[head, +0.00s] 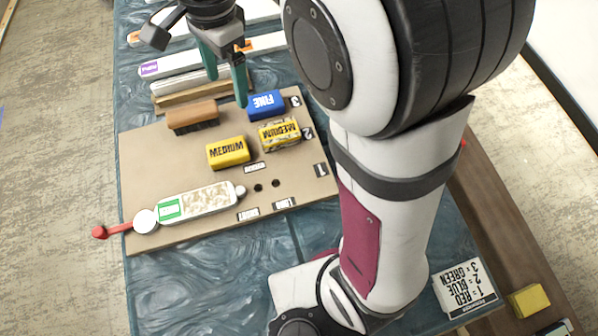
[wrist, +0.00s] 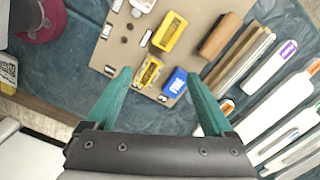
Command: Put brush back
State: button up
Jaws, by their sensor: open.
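The brush (head: 192,116) has a brown wooden back and dark bristles. It sits bristles down on the tan board (head: 150,185), at the board's far left part. In the wrist view the brush (wrist: 219,36) lies beyond my right finger. My gripper (head: 227,91) has two teal fingers, spread wide with nothing between them. It hangs above the far edge of the board, up and to the right of the brush in the head view. In the wrist view my gripper (wrist: 160,75) faces a blue block and a patterned yellow block below it.
Near the brush are a blue FINE block (head: 266,105), a yellow MEDIUM block (head: 228,152) and a patterned MEDIUM block (head: 279,134). A white bottle-like tool (head: 205,201) lies at the front. Wooden strips (head: 195,96) and white tools (head: 185,62) lie behind the board.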

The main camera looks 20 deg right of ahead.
jog(key=s+d+f+n, duration=0.2)
jog(key=s+d+n, duration=0.1)
jog(key=s, duration=0.8)
jog(key=s+d+f+n+y, duration=0.1)
jog(key=s+d+n, duration=0.2)
jog(key=s, duration=0.8)
jog(key=shift+s+d+f+n, duration=0.25)
jog(key=shift+f+n, duration=0.1)
jog(key=shift+n, duration=0.15)
